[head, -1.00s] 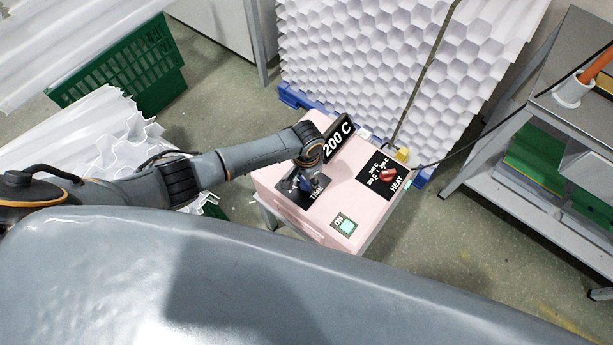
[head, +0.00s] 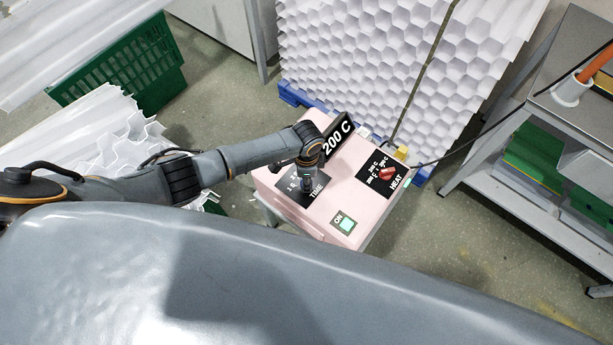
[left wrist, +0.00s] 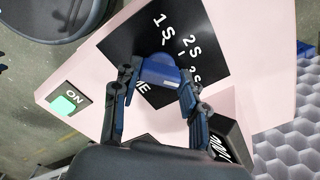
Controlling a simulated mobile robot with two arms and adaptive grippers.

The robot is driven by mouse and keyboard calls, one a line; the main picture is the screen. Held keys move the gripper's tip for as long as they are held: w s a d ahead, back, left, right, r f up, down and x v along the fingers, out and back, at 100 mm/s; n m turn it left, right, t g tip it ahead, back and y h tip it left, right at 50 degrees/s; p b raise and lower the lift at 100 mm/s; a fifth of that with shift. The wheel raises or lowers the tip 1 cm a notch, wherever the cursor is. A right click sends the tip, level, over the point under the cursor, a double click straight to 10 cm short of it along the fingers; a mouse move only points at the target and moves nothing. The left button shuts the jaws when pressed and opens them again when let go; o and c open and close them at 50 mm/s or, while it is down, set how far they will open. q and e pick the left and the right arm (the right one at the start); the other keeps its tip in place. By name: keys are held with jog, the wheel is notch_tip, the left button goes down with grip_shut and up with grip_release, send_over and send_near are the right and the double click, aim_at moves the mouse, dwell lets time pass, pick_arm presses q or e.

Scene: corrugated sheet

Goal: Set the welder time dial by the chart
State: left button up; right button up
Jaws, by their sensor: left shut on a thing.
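The pink welder box (head: 330,205) stands on a small stand and bears a black TIME panel (head: 291,187), a black HEAT panel with a red dial (head: 387,174), and a black sign reading 200 C (head: 338,138). My left gripper (head: 306,177) is down at the TIME panel and hides its dial in the head view. In the left wrist view, the fingers (left wrist: 157,84) are shut on the blue time dial (left wrist: 158,70), one on each side. The marks 1S and 2S show beside the dial; another mark is partly hidden. I cannot make out its pointer. My right gripper is not in view.
A green lit ON switch (head: 344,223) sits on the box's near edge. White corrugated sheets (head: 400,60) stand behind it. A green crate (head: 130,70) is at the left and a grey shelf unit (head: 560,170) at the right. A dark cable runs over the right side.

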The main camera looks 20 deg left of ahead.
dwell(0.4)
pick_arm(q)
jog(key=o, duration=1.1)
jog(key=shift+o, duration=0.2)
notch_tip(320, 180, up, 12)
